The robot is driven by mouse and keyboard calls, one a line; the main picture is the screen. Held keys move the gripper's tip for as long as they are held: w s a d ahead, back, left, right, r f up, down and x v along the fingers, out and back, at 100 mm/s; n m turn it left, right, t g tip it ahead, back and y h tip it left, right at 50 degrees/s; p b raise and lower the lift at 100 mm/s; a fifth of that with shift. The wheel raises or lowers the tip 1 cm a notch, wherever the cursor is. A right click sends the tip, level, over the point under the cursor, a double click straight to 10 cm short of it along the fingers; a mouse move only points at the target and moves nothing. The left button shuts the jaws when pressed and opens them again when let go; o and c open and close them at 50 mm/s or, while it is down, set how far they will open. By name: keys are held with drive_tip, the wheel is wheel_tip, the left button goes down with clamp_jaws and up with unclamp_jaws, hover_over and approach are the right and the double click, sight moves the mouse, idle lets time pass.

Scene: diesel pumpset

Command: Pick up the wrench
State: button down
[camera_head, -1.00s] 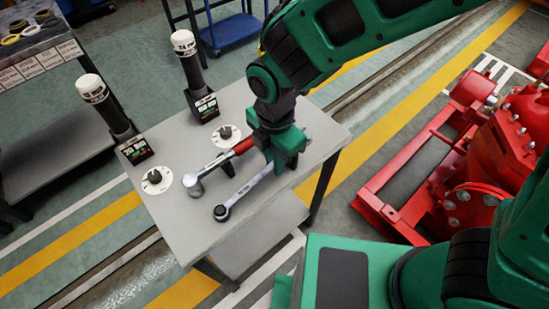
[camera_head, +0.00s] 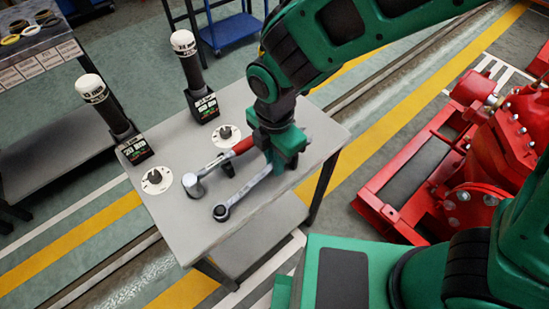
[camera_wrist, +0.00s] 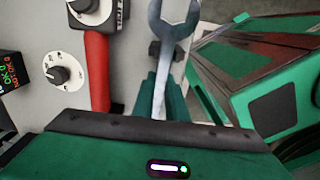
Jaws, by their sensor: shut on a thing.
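The wrench (camera_head: 244,190) is silver, with a dark-centred round-looking head at its lower left in the head view. It lies over the grey table top; I cannot tell whether it touches. My gripper (camera_head: 279,167) is over its upper-right end and hides that end. In the wrist view my green fingers (camera_wrist: 160,92) are shut on the shaft of the wrench (camera_wrist: 172,28), whose forked head points up. A hammer-like tool (camera_head: 216,165) with a silver head and red handle lies just beside it, apart from the fingers.
The table (camera_head: 185,235) also holds two dials (camera_head: 157,181) and two upright dark cylinders with white caps (camera_head: 93,90) and displays. A red machine (camera_head: 470,170) stands at the right. A shelf (camera_head: 40,150) stands at the left. The table's front edge is clear.

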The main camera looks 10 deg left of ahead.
sight(272, 164)
drive_tip(key=shift+r, duration=0.1)
idle(0.3)
drive_tip(key=shift+r, duration=0.4)
drive_tip(key=r, duration=0.3)
drive_tip(key=shift+s+a+r, duration=0.25)
drive_tip(key=shift+s+r, duration=0.05)
drive_tip(key=shift+r, duration=0.1)
drive_tip(key=s+a+r, duration=0.4)
drive_tip(key=s+r, duration=0.2)
drive_tip(key=s, duration=0.4)
drive_tip(key=shift+r, duration=0.15)
drive_tip(key=shift+a, duration=0.1)
idle(0.7)
